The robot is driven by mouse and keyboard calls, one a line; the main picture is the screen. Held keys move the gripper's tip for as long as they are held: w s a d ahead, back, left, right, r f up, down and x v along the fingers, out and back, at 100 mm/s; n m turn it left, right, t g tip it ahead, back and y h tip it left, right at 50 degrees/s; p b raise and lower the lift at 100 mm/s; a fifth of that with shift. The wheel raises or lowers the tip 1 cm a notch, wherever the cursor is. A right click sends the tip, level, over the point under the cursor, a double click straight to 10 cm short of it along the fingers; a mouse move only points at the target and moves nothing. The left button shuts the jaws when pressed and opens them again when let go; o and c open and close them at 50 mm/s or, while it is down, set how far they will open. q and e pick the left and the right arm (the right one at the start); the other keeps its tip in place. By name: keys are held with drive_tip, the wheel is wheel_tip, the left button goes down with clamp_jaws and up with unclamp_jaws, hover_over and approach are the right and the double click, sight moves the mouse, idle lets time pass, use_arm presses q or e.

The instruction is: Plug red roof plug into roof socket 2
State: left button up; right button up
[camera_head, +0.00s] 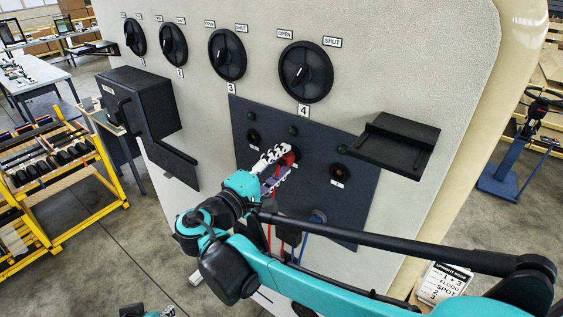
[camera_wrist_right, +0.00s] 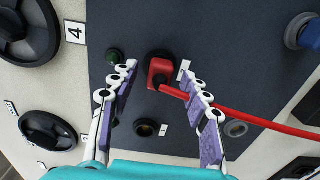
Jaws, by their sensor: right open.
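The red roof plug (camera_head: 291,157) sits at the middle socket of the upper row on the dark panel. In the right wrist view the red plug (camera_wrist_right: 160,72) lies against the black socket ring (camera_wrist_right: 157,55), its red cable running off to the right. How deep it sits cannot be told. My right gripper (camera_head: 278,160) is open at the plug. In the wrist view the fingers (camera_wrist_right: 158,80) are spread either side of the plug and cable, with gaps visible. The socket's label is unreadable.
Empty sockets (camera_head: 253,137) and (camera_head: 338,173) flank the plug. A blue plug (camera_head: 318,215) sits lower on the dark panel (camera_head: 355,205). A black shelf (camera_head: 395,142) juts out at right, and a black box (camera_head: 145,100) at left. Numbered dials (camera_head: 306,72) line the top.

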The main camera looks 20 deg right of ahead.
drive_tip(key=v, duration=1.1)
drive_tip(key=shift+s+a, duration=0.2)
drive_tip(key=shift+a, duration=0.05)
drive_tip(key=shift+o, duration=0.3)
drive_tip(key=o, duration=1.2)
drive_tip(key=shift+c, duration=0.2)
